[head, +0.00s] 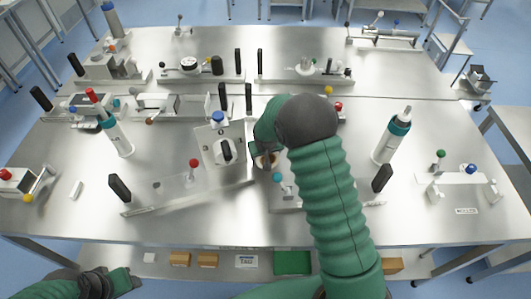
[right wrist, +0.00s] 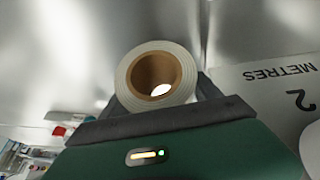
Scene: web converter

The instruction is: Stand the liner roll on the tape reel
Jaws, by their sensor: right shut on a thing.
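The liner roll (right wrist: 157,77), a pale ring with a brown cardboard core, sits between the fingers of my right gripper (right wrist: 163,95) in the right wrist view. The gripper is shut on it. In the head view the roll (head: 266,160) shows only in part beside my right gripper (head: 259,153), right of a plate with a dark knob. My arm hides much around it. I cannot pick out the tape reel with certainty. My left gripper (head: 118,283) is at the lower left, off the table's front edge, with nothing seen in it; its jaw opening is unclear.
The knob plate (head: 211,157) stands just left of my right gripper. A plate marked METRES (right wrist: 280,78) is close by at right in the wrist view. White bottles with teal collars (head: 117,138) (head: 391,139) stand either side. Fixtures line the back. The front strip is mostly clear.

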